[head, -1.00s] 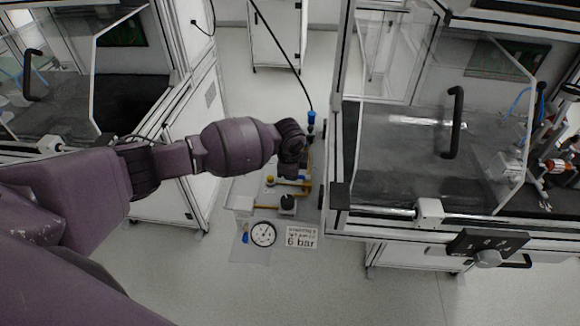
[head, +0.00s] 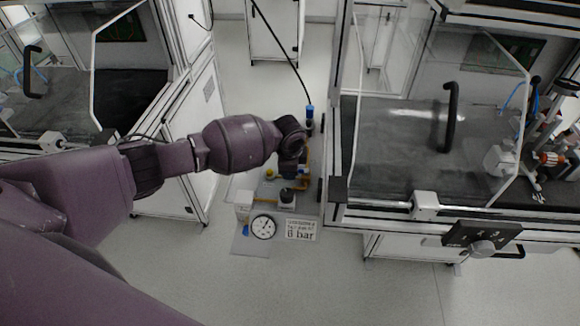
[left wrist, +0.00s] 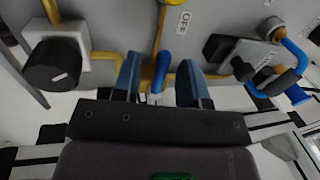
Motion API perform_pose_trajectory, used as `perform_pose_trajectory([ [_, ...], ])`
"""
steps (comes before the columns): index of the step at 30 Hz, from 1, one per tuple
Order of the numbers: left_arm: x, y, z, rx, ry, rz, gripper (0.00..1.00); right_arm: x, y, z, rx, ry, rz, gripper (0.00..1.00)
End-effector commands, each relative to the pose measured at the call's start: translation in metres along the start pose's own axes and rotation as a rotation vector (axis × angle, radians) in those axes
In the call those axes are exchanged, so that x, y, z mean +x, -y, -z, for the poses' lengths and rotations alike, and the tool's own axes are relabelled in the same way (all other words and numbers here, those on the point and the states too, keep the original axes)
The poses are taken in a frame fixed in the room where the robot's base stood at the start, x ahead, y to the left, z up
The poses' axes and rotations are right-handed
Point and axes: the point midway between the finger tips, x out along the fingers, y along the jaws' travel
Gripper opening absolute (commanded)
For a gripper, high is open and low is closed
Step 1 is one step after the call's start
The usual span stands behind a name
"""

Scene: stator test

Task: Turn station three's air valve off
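A blue lever handle (left wrist: 162,70) stands on a brass-coloured pipe on the grey valve panel (left wrist: 115,15) in the left wrist view. A white "OFF" label (left wrist: 184,18) is just beyond it. My left gripper (left wrist: 160,82) is open, with one blue-tipped finger on each side of the handle and gaps showing between. In the head view my left wrist (head: 291,140) is over the panel (head: 272,208) and hides the lever and fingertips. I cannot read a station number. My right gripper is not in view.
A black knob (left wrist: 52,65) is left of the fingers, and a black block (left wrist: 218,48) and blue bent tube (left wrist: 292,65) are right. A gauge (head: 263,227) and pressure sign (head: 301,230) are at the panel's front. Glazed cabinets flank it; the right one has a black handle (head: 449,117).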

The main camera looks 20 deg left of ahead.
Motion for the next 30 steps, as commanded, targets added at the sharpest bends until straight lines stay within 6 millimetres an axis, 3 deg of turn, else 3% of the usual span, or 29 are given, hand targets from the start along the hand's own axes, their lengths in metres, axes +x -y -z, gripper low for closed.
perform_pose_trajectory([
  [11,-0.012,0.002,0.001,0.002,-0.003,0.005,0.39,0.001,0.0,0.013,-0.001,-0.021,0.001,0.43],
  [24,-0.087,0.001,0.0,0.002,-0.003,0.004,0.39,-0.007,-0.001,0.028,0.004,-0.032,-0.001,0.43],
  [30,-0.105,0.001,0.0,0.0,0.0,0.003,0.39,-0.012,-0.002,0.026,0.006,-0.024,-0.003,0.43],
])
